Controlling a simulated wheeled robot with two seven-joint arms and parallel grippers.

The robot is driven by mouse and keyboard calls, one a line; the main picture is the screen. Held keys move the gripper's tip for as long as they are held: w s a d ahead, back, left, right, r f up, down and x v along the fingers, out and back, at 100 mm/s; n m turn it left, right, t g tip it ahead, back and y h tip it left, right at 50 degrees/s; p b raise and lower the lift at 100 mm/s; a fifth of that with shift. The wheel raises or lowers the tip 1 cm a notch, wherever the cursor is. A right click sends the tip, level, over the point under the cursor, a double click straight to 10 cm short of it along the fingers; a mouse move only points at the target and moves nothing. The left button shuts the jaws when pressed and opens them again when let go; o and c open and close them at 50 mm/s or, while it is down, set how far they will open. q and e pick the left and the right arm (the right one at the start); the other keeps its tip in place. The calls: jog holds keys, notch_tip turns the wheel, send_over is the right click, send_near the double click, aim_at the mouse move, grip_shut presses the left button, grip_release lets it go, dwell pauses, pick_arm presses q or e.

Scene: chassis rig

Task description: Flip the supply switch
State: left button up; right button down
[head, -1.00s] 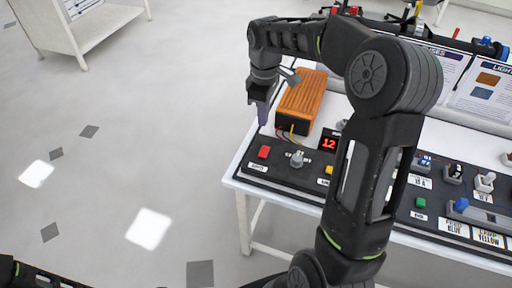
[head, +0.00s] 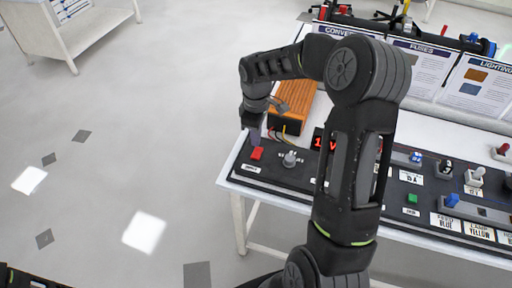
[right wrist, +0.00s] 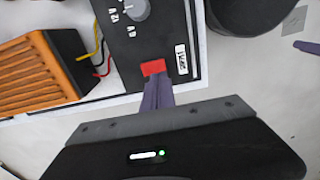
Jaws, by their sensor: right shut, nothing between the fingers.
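A red switch (head: 257,154) is set in the near-left corner of the black panel (head: 290,176). A small white label lies beside it, too small to read surely. My right gripper (head: 255,139) is shut and empty, pointing down at the switch's far edge. In the right wrist view the closed fingertips (right wrist: 156,84) meet the edge of the red switch (right wrist: 153,67). I cannot tell whether they touch or hover just above it.
A grey knob (head: 290,158) sits right of the switch. An orange finned box (head: 294,103) with red and yellow wires stands behind it. My right arm partly hides a red-digit display (head: 318,139). More switches, including a green button (head: 412,198), lie further right.

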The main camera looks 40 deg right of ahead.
aim_at(256, 156)
notch_tip(256, 156, down, 6)
jog(key=shift+r+p, duration=0.25)
jog(key=shift+p, duration=0.2)
jog(key=shift+f, duration=0.1)
jog(key=shift+f+b, duration=0.25)
jog(key=shift+b, duration=0.05)
jog(key=shift+s+a+r, duration=0.1)
jog(key=shift+w+d+r, duration=0.15)
jog(key=shift+w+d, duration=0.35)
jog(key=shift+d, duration=0.2)
